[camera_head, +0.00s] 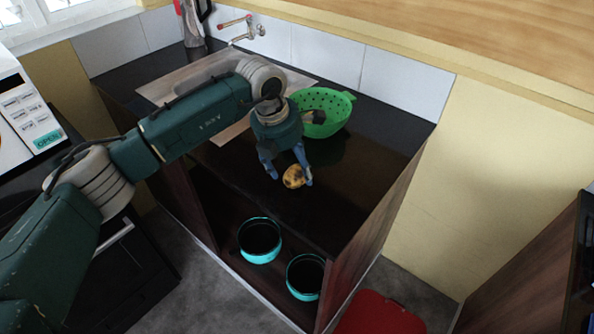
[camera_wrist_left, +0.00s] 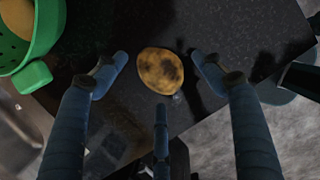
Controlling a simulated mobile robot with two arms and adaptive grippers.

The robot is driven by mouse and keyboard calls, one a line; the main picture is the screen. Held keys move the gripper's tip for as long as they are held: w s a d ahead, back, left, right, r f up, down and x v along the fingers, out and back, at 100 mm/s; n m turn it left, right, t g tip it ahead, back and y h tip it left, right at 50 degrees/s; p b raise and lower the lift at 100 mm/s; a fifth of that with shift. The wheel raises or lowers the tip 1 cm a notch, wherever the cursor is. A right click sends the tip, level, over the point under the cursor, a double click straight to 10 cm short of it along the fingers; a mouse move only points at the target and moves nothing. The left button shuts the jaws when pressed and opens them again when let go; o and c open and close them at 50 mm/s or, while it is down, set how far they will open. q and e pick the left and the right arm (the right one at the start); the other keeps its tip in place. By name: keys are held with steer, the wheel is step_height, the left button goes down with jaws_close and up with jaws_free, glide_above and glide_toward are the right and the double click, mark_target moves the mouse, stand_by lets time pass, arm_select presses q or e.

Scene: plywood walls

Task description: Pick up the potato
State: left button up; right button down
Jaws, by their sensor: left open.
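The potato (camera_head: 294,176) is yellow-brown with dark patches and lies on the black countertop (camera_head: 345,185) close to its front edge. In the left wrist view the potato (camera_wrist_left: 160,70) sits between the spread fingers, with a gap on each side. My left gripper (camera_head: 289,179) is open and reaches down over the potato, its blue fingers to either side of it. It also shows in the left wrist view (camera_wrist_left: 160,75), with a third finger below the potato. My right gripper is not in view.
A green colander (camera_head: 325,108) stands on the counter behind the gripper; in the wrist view it holds something brownish. A sink (camera_head: 190,82) with a tap (camera_head: 240,32) lies at the back left. Two teal pots (camera_head: 260,240) stand on the open shelf below the counter.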

arm_select(q)
steer(key=shift+x, duration=1.15)
steer(key=c, duration=1.1)
steer(key=shift+c, duration=0.5)
steer(key=shift+r, duration=0.15)
